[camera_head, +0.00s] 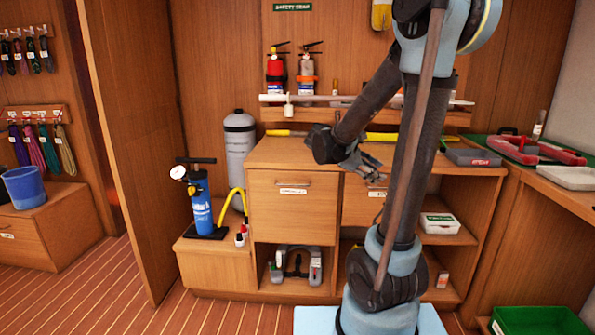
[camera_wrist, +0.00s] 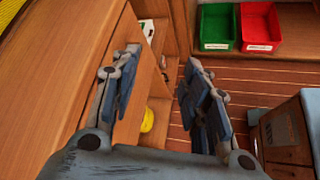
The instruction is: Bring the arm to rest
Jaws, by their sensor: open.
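My gripper (camera_head: 366,168) hangs in front of the wooden cabinet (camera_head: 292,208) in the head view, beside my upright arm link, which partly hides the cabinet's right side. In the wrist view my gripper (camera_wrist: 163,72) shows its two fingers spread wide with nothing between them. Whether the finger touches the cabinet I cannot tell.
Fire extinguishers (camera_head: 276,72) stand on the back shelf. A blue pump (camera_head: 200,203) and a grey cylinder (camera_head: 239,150) stand left of the cabinet. A side counter (camera_head: 560,187) is at right. Green (camera_wrist: 216,27) and red (camera_wrist: 260,27) bins show in the wrist view. Striped floor at left is clear.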

